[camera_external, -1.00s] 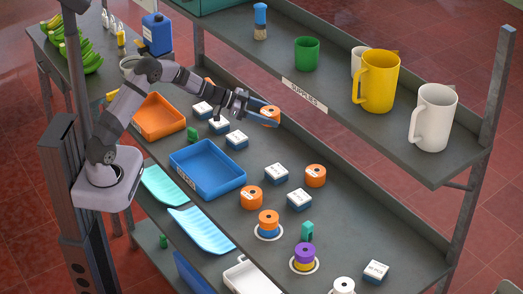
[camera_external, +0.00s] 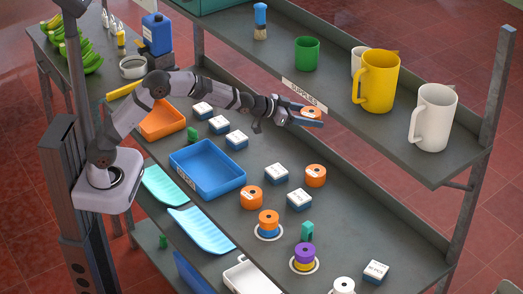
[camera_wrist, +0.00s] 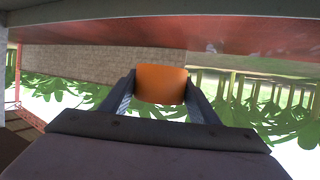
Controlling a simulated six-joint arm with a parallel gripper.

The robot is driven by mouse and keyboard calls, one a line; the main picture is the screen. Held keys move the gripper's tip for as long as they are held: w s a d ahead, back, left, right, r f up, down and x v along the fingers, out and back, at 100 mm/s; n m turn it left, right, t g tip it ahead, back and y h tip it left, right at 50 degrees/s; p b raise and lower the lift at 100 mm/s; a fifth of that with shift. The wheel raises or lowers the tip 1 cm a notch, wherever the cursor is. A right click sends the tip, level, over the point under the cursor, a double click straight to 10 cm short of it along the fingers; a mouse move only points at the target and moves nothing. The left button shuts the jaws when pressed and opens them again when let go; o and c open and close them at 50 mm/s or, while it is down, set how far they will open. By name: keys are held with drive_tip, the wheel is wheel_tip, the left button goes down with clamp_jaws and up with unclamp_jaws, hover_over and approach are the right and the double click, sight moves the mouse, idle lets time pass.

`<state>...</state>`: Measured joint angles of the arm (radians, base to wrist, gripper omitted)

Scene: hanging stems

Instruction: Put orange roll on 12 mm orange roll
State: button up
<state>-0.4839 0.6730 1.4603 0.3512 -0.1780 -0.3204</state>
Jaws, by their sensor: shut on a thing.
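My gripper (camera_external: 300,117) is shut on an orange roll (camera_external: 311,111) and holds it in the air near the front edge of the upper shelf. In the wrist view the orange roll (camera_wrist: 161,84) sits between both fingers. On the bench, one orange roll (camera_external: 315,175) stands at the right and another orange roll (camera_external: 251,197) stands nearer the middle. A third orange roll (camera_external: 268,216) sits on a blue roll (camera_external: 268,231) inside a white ring. The size labels are too small to read, so I cannot tell which is 12 mm.
A purple roll (camera_external: 304,251) sits on a yellow one in another ring. Several small white-and-blue boxes (camera_external: 273,172) stand around. A blue tray (camera_external: 208,168) and an orange tray (camera_external: 161,121) lie left. The upper shelf (camera_external: 330,88) with mugs is close beside my gripper.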

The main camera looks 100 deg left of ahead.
hover_over(316, 171)
drive_tip(key=f, duration=0.2)
drive_tip(key=shift+f+p, duration=0.55)
drive_tip(key=shift+f, duration=4.3)
drive_tip(key=shift+f, duration=0.1)
drive_tip(key=shift+f, duration=0.15)
drive_tip(key=o, duration=1.2)
drive_tip(key=shift+c, duration=0.2)
